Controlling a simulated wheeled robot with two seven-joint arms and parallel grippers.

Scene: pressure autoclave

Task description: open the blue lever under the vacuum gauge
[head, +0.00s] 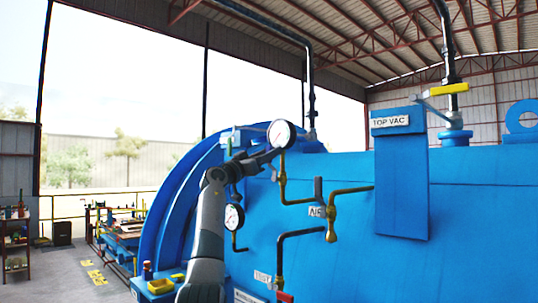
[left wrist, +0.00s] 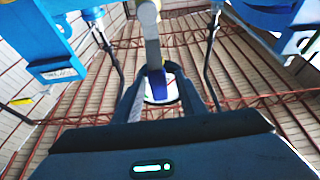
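A round white gauge (head: 281,133) stands on a brass pipe beside the blue vessel in the head view. My left gripper (head: 268,157) reaches toward it from the left, just below the dial. In the left wrist view a narrow blue piece, apparently the lever (left wrist: 156,83), lies between the two dark fingers of my left gripper (left wrist: 160,78). The fingers are spread, one on each side of it; I cannot tell whether they touch it. A white round face shows behind it. The lever is hidden by my gripper in the head view. My right gripper is not in view.
A second gauge (head: 233,216) sits lower left, close to my forearm. The TOP VAC box (head: 401,180) juts out farther right.

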